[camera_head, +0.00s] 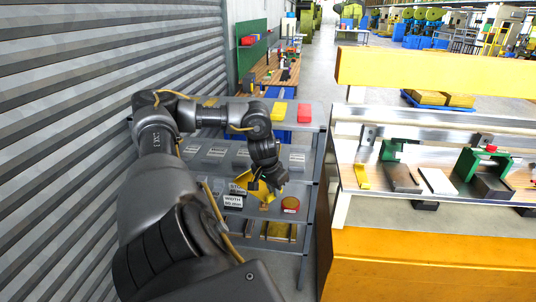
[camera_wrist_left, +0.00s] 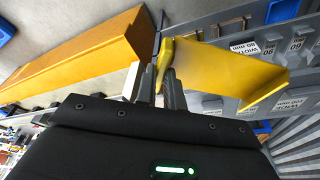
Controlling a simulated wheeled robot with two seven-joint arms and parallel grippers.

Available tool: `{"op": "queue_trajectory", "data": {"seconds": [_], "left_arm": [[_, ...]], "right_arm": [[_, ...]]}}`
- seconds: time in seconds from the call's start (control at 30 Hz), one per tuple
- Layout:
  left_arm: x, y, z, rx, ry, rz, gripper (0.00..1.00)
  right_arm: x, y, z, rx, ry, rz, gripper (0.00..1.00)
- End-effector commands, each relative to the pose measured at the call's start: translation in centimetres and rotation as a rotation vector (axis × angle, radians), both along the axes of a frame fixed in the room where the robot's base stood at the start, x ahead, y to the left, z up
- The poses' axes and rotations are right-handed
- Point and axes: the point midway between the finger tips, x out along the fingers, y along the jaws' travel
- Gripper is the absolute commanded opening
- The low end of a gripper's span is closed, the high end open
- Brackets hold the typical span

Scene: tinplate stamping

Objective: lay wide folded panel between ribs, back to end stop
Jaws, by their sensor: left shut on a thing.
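A yellow folded panel (camera_head: 264,194) is held by my left gripper (camera_head: 268,184) in front of the grey rack (camera_head: 311,150). In the left wrist view the panel (camera_wrist_left: 225,72) shows a broad face with a bent edge, and the left fingers (camera_wrist_left: 165,72) are shut on its near edge. The panel is tilted and held in the air near the rack's labelled shelf; the exact gap cannot be told. Ribs and an end stop cannot be made out clearly; the gripper and panel hide part of the shelf. My right gripper is not in view.
A yellow-fronted bench (camera_head: 430,265) with green fixtures (camera_head: 484,168) stands to the right. A corrugated wall (camera_head: 70,100) closes the left.

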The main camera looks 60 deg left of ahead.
Motion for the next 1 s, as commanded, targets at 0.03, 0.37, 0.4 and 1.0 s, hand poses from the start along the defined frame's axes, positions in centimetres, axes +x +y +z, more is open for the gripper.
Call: {"op": "queue_trajectory", "data": {"seconds": [0.03, 0.37, 0.4, 1.0], "left_arm": [[1.1, -2.4, -1.2, -0.011, -0.013, -0.03, 0.0], [4.8, -11.4, -5.1, 0.003, -0.009, -0.164, 0.0], [5.1, -12.2, -5.5, 0.003, -0.008, -0.179, 0.0], [9.0, -35.4, -16.4, 0.01, -0.004, -0.735, 0.0]], "right_arm": [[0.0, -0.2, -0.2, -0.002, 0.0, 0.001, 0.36], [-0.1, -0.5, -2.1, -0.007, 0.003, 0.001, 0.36], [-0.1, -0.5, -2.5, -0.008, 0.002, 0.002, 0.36], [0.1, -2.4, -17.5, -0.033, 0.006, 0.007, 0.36]]}}
